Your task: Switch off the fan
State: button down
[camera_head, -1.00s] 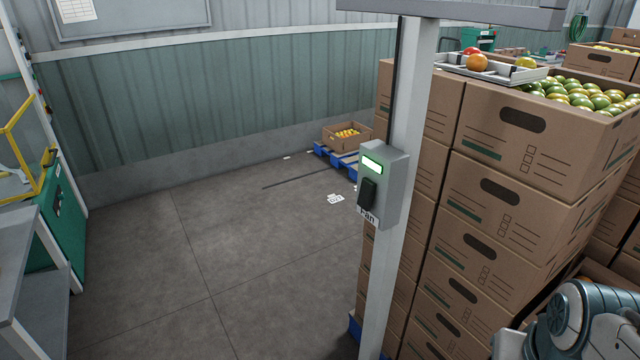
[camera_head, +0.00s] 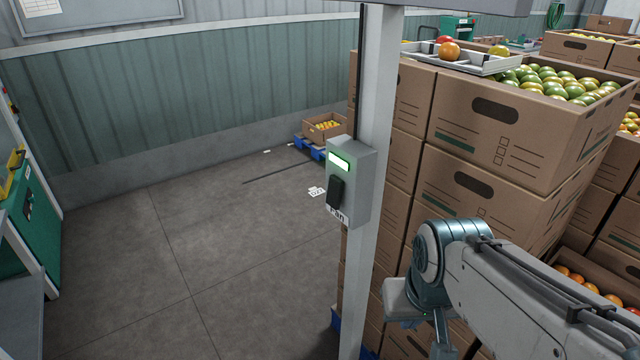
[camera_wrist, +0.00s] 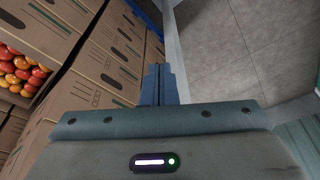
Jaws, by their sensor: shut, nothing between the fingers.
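The fan switch box (camera_head: 350,183) is a grey box on a pale upright post (camera_head: 378,120). It has a lit green-white indicator at the top, a dark rocker in the middle and a "Fan" label below. In the head view my arm comes in from the lower right, and its wrist is to the right of and below the box, apart from it. My gripper (camera_wrist: 159,72) shows in the wrist view with its fingers together and empty. It points down along the carton stack and the post. The switch box is not visible in the wrist view.
Open concrete floor (camera_head: 150,270) lies left of the post. A green cabinet (camera_head: 30,215) stands at far left.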

jog(key=w+a+r+n+t+h+b, duration=0.15)
jog(key=w+a+r+n+b, duration=0.3)
jog(key=w+a+r, duration=0.5)
jog(key=n+t+b, duration=0.1)
jog(key=t+b, duration=0.1)
jog(key=b, duration=0.1)
send_near(335, 192)
jog(key=s+a, duration=0.4)
jog(key=a, duration=0.2)
jog(key=shift+r+h, duration=0.25)
jog(key=shift+r, duration=0.1)
jog(key=w+d+f, duration=0.5)
jog(key=w+f, duration=0.2)
jog(key=f, duration=0.2)
jog(key=shift+w, duration=0.4)
jog(key=shift+b, duration=0.3)
